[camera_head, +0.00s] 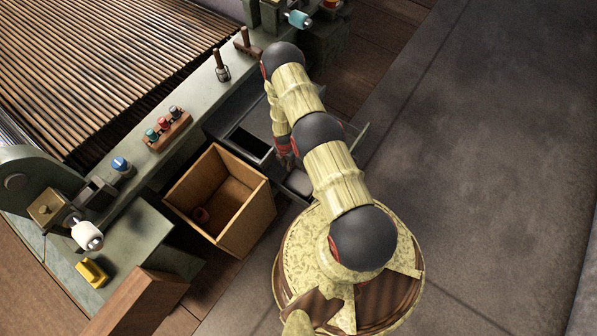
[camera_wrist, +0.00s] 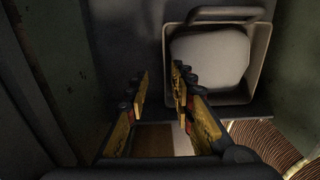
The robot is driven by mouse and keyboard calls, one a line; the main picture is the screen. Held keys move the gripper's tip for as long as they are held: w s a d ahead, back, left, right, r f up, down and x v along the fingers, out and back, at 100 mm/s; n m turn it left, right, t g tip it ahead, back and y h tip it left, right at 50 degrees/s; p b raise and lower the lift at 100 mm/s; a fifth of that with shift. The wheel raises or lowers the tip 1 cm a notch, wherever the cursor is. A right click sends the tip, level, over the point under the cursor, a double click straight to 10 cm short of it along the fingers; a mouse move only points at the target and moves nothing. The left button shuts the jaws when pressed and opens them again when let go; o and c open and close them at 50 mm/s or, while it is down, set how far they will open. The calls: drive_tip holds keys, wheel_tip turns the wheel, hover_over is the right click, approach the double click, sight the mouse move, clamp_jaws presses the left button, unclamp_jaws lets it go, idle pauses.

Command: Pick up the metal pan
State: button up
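A square metal pan (camera_wrist: 262,52) with a raised handle bar along its top side shows in the wrist view, right of and above my fingers. A pale, rounded grey area fills its inside; I cannot tell whether this is a load or the pan's floor. My gripper (camera_wrist: 160,72) is open with nothing between its fingers. The right finger overlaps the pan's left edge in the picture; I cannot tell whether they touch. In the head view my arm hides most of the gripper (camera_head: 285,155) and much of the area around it.
A wooden box (camera_head: 248,222) with a small reddish item inside stands left of my base. A dark tray (camera_head: 222,122) adjoins the green machine bench (camera_head: 150,178), which carries coloured knobs (camera_head: 163,124). Open grey floor (camera_head: 490,180) lies to the right.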

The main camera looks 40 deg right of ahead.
sight(298, 181)
drive_tip(key=shift+w+f+b, duration=0.1)
drive_tip(key=shift+f+b, duration=0.6)
drive_tip(key=shift+f, duration=0.7)
drive_tip(key=f+b, duration=0.1)
drive_tip(key=b, duration=0.2)
drive_tip(key=f+b, duration=0.2)
drive_tip(key=shift+s+d+f+b, duration=0.15)
drive_tip(key=shift+s+b, duration=0.25)
drive_tip(key=shift+f+b, duration=0.3)
drive_tip(key=shift+f, duration=0.55)
drive_tip(key=shift+c, duration=0.4)
clamp_jaws()
